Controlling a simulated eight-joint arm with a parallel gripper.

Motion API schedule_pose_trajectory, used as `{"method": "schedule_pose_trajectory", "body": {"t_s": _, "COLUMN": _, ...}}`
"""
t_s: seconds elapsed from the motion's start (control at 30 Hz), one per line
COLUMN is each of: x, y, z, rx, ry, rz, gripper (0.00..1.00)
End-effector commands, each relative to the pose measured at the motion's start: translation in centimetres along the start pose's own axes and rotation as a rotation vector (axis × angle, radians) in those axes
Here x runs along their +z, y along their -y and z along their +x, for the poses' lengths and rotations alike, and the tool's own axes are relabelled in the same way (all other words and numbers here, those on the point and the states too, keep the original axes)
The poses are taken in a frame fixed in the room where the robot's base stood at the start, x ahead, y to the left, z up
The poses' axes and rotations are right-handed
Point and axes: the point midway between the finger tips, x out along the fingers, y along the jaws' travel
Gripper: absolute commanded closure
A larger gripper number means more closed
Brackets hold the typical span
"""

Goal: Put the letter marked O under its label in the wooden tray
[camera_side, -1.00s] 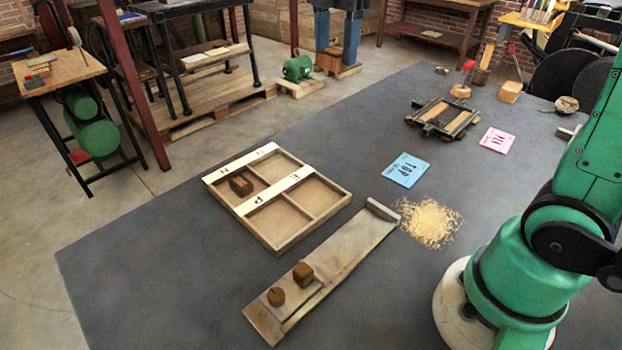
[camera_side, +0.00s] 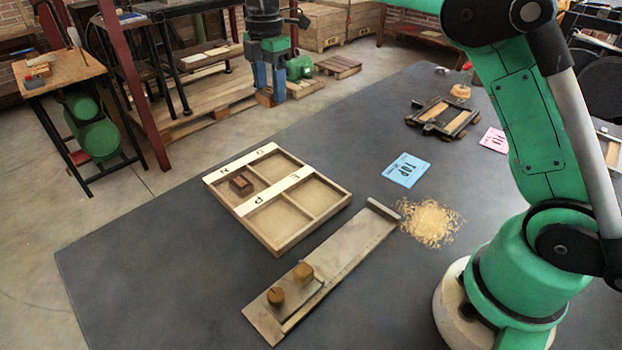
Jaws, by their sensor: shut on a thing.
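My gripper (camera_side: 270,92) hangs at the top of the picture, above and behind the tray. Its blue fingers are shut on a small brown wooden block (camera_side: 264,98), mostly hidden between them; no letter on it can be read. The wooden tray (camera_side: 318,226) lies on the dark table, with four compartments in two rows. One brown block (camera_side: 240,184) lies in the far left compartment. The other three compartments look empty.
A metal plate (camera_side: 345,255) in front of the tray bears two brown blocks (camera_side: 303,273) (camera_side: 277,297). A blue card (camera_side: 405,170), a pink card (camera_side: 494,140), sawdust (camera_side: 430,222) and a wood-and-metal frame (camera_side: 443,118) lie to the right. The table's left part is clear.

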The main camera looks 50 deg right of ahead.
Motion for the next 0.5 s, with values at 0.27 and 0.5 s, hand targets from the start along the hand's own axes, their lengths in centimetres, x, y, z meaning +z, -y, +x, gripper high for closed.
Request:
{"method": "schedule_pose_trajectory", "body": {"t_s": 0.27, "x": 0.0, "y": 0.1, "z": 7.3, "rx": 0.000, "ry": 0.000, "rz": 0.000, "gripper": 0.98}}
{"method": "schedule_pose_trajectory", "body": {"t_s": 0.5, "x": 0.0, "y": 0.1, "z": 10.9, "rx": 0.000, "ry": 0.000, "rz": 0.000, "gripper": 0.98}}
